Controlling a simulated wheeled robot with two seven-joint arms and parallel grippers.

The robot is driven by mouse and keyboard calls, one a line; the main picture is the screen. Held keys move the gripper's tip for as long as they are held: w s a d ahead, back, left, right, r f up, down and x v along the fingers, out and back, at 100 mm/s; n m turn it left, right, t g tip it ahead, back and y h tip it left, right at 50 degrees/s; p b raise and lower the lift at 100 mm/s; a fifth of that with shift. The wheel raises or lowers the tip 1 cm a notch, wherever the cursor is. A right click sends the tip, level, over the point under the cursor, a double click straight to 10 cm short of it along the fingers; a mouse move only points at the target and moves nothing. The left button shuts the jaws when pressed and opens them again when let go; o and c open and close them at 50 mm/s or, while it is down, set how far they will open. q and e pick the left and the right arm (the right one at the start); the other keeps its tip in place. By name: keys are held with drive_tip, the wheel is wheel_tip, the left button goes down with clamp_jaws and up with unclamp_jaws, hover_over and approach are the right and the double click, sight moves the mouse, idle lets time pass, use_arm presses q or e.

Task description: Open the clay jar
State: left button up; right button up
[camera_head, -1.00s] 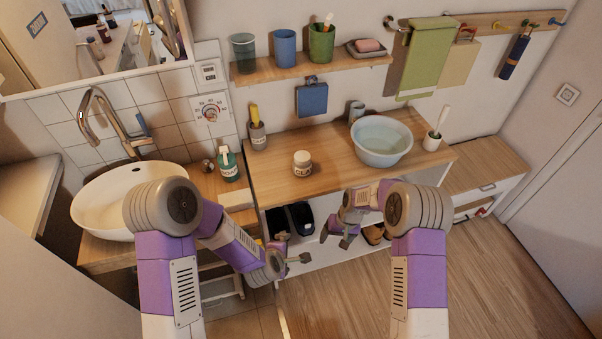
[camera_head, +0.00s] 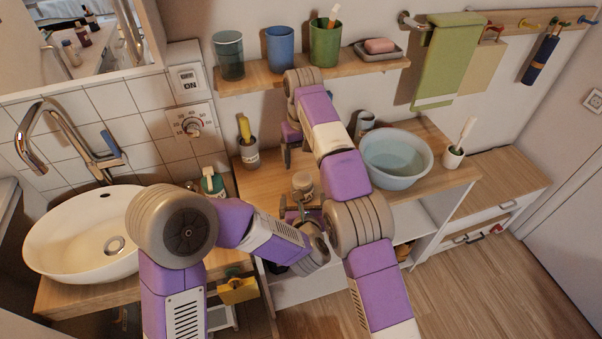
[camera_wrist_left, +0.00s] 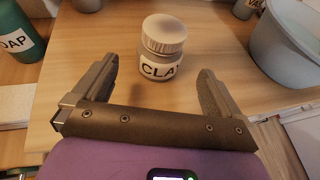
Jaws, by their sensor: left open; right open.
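The clay jar (camera_head: 303,184) stands upright on the wooden counter, partly hidden by my arms. In the left wrist view the jar (camera_wrist_left: 160,62) has a "CLA…" label, and its pale ridged lid (camera_wrist_left: 164,30) is on. My left gripper (camera_head: 302,213) is open just in front of the jar. In the left wrist view its fingers (camera_wrist_left: 152,78) are spread, with the jar ahead between them, apart from both. My right gripper (camera_head: 296,150) is open and empty above and behind the jar, pointing down, partly hidden by its own arm.
A blue basin (camera_head: 396,160) and a toothbrush cup (camera_head: 453,156) stand right of the jar. A holder (camera_head: 248,152) stands to its left. A soap bottle (camera_head: 212,183) is by the sink (camera_head: 85,235). A wall shelf (camera_head: 260,78) with cups hangs behind.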

sight(302, 187)
use_arm(q)
drive_tip(key=shift+x, duration=3.8)
use_arm(e)
drive_tip(key=shift+r, duration=0.2)
use_arm(q)
drive_tip(key=shift+r, duration=0.15)
drive_tip(key=shift+w, duration=0.1)
drive_tip(key=shift+c, duration=0.3)
